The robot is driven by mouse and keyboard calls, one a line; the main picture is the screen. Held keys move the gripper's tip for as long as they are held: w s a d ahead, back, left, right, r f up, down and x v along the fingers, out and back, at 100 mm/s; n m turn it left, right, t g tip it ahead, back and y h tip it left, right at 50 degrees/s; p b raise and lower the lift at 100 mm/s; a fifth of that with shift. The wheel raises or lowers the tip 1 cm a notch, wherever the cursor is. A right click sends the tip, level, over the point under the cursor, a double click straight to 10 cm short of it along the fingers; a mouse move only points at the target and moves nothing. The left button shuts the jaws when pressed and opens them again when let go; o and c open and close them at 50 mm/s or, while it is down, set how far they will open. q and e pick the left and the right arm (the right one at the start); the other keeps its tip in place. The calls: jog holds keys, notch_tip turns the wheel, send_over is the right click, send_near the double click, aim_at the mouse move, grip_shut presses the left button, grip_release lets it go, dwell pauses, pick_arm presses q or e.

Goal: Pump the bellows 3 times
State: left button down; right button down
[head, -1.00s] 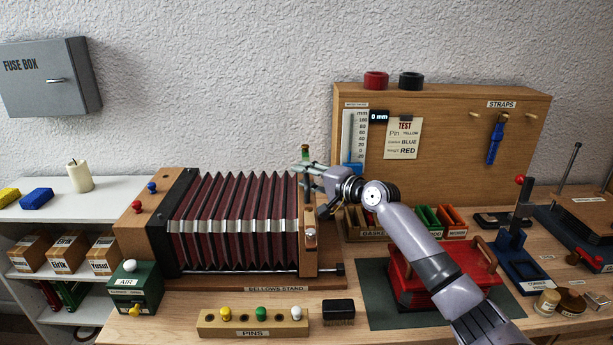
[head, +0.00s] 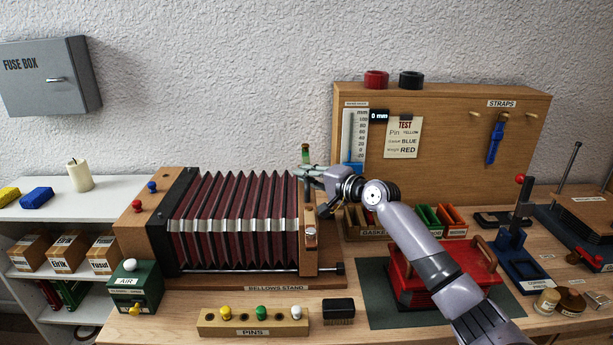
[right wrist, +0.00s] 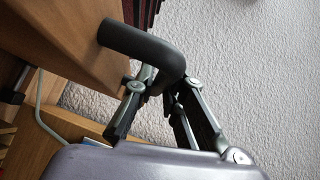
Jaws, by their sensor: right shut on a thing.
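The bellows (head: 235,220) have dark red pleats and lie on their side on the bellows stand (head: 222,284), stretched between a wooden box at the left and a wooden end board (head: 309,245) at the right. My right gripper (head: 304,173) is at the top of the end board. In the right wrist view, a black bent handle (right wrist: 140,44) sticks out of the wood, and my right gripper (right wrist: 165,92) is shut on its curved end. The gauge display (head: 379,117) reads 0 mm. My left gripper is not in view.
A pins block (head: 252,322) and a black brush (head: 339,310) lie in front of the stand. A red box (head: 420,283) stands on a green mat under my right arm. A green AIR box (head: 133,289) is at the front left. The wooden back panel (head: 450,150) rises behind.

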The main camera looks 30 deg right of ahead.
dwell(0.3)
jog(key=shift+w+a, duration=0.1)
jog(key=shift+a, duration=0.1)
jog(key=w+a+p, duration=0.1)
jog(key=a+p, duration=0.1)
jog(key=w+a+p, duration=0.2)
jog(key=a, duration=0.1)
jog(key=w+a+p, duration=0.1)
jog(key=a+p, duration=0.1)
jog(key=a, duration=0.1)
jog(key=shift+w+r, duration=0.35)
jog(key=shift+r, duration=0.05)
jog(key=w+a+p, duration=0.1)
jog(key=w+a, duration=0.7)
jog(key=a, duration=0.4)
jog(key=shift+a+f+p, duration=0.25)
jog(key=shift+a+p, duration=0.05)
jog(key=shift+a, duration=0.1)
